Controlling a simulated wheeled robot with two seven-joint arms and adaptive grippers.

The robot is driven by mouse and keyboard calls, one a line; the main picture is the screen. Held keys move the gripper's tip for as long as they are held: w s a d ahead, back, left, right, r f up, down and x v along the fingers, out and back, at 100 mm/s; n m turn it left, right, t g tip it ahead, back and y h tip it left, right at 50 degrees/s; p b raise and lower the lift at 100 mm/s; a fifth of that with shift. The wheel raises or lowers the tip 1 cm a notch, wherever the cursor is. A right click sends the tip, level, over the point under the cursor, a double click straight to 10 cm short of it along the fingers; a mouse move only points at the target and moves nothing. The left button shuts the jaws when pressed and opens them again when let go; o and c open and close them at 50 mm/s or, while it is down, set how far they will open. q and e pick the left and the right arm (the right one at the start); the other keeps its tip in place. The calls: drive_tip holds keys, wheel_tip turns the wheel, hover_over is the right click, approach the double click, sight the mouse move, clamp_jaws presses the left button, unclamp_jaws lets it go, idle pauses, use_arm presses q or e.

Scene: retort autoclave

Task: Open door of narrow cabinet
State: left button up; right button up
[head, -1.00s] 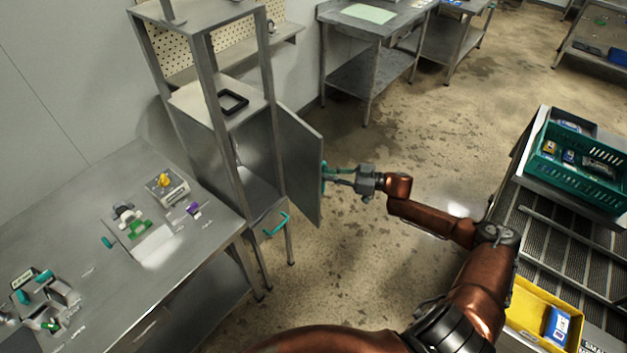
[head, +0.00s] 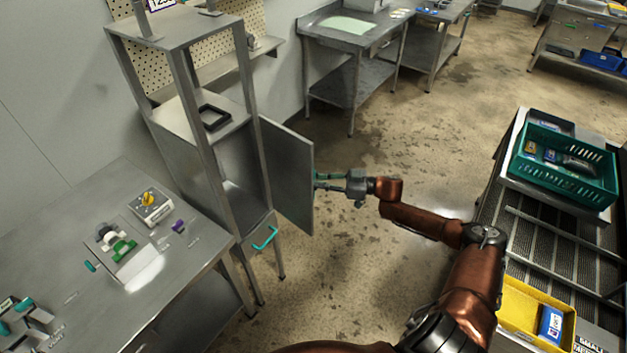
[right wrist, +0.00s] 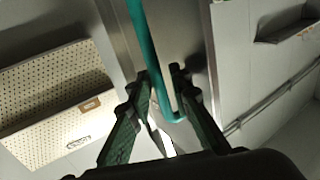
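The narrow cabinet (head: 225,165) is a tall grey metal frame at left of centre in the head view. Its door (head: 289,175) stands open, swung out to the right. My right gripper (head: 322,181) is at the outer side of the door, near its free edge. In the right wrist view, the door's teal handle (right wrist: 150,45) runs between my right gripper's two fingers (right wrist: 162,78). The bar lies close to the left finger; whether both fingers press on it is unclear. My left gripper is out of view.
A drawer with a teal handle (head: 265,238) sits below the door. A steel table (head: 120,310) stands left of the cabinet. A rack with a green crate (head: 603,197) and a yellow bin (head: 497,348) is at right. The floor (head: 400,160) behind my right arm is clear.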

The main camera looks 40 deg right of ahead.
drive_tip(key=shift+o, duration=0.7)
drive_tip(key=shift+w+a, duration=0.15)
drive_tip(key=v, duration=1.2)
